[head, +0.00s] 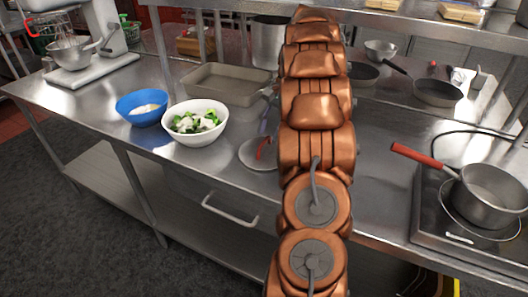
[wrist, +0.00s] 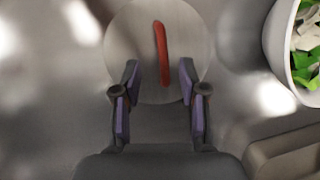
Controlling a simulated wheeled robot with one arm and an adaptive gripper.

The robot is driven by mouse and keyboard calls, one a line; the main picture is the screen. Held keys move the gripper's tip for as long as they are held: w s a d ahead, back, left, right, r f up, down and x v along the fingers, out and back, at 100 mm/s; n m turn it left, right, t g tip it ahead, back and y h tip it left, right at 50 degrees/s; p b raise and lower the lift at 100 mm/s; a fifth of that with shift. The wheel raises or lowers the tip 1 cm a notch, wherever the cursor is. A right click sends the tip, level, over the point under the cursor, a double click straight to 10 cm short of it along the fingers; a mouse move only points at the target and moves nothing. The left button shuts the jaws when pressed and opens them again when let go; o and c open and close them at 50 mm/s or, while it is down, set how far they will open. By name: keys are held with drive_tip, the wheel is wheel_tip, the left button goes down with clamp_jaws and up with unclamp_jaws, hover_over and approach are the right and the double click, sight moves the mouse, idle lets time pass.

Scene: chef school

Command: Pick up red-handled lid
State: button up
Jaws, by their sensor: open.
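The red-handled lid (head: 252,154) lies flat on the steel counter, just right of the white bowl. Its right part is hidden behind my copper-coloured arm in the head view. In the wrist view the round grey lid (wrist: 133,47) is at the top centre, with its red handle (wrist: 161,50) standing along the picture's height. My gripper (wrist: 158,80) is open and empty, with its two fingertips on either side of the handle's lower end. I cannot tell the height of the fingertips above the lid.
A white bowl (head: 196,137) of green and white food stands close left of the lid, beside a blue bowl (head: 142,121). A baking tray (head: 225,97) lies behind. A red-handled saucepan (head: 490,195) sits on the hob at right. The counter left of the hob is clear.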

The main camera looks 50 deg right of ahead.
sight(265, 140)
drive_tip(key=shift+w+p+x, duration=0.1)
drive_tip(key=shift+p+x, duration=0.2)
drive_tip(key=shift+x, duration=0.9)
drive_tip(key=shift+w+p+x, duration=0.15)
drive_tip(key=shift+p+x, duration=0.15)
drive_tip(key=shift+x, duration=0.85)
clamp_jaws()
